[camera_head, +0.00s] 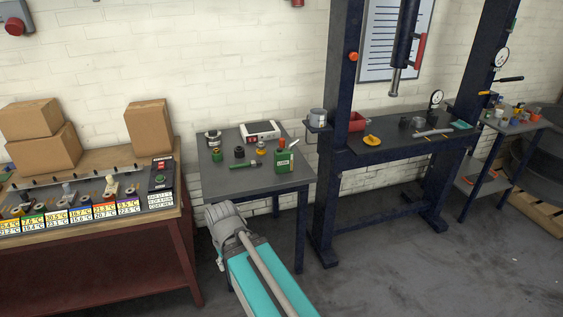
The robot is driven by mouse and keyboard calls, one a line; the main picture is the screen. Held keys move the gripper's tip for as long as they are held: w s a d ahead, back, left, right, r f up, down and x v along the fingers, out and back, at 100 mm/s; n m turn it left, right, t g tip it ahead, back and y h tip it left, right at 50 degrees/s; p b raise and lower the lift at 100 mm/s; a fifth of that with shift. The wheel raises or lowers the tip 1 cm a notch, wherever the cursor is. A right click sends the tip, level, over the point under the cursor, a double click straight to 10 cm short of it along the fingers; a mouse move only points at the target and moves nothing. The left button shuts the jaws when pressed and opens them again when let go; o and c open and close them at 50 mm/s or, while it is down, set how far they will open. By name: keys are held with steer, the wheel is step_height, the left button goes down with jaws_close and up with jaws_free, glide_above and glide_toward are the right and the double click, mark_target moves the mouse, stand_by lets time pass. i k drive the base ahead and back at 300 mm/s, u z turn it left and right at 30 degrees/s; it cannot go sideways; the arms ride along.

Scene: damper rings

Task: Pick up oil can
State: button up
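A green can with a pale label (285,162), which looks like the oil can, stands upright near the right side of the small dark table (225,183). A pale spout or nozzle seems to rise from its top right. My arm shows at the bottom centre, in front of the table, with a grey joint and teal link. The fingers of my gripper are not visible, so I cannot see what they hold.
Small parts, a green tool (244,166) and a white device (260,132) share the table. A workbench (95,252) with cardboard boxes is left. A dark press frame (335,200) stands close right. Open floor lies at front right.

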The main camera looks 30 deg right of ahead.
mark_target(283, 157)
steer(key=z, duration=0.05)
steer(key=i, duration=1)
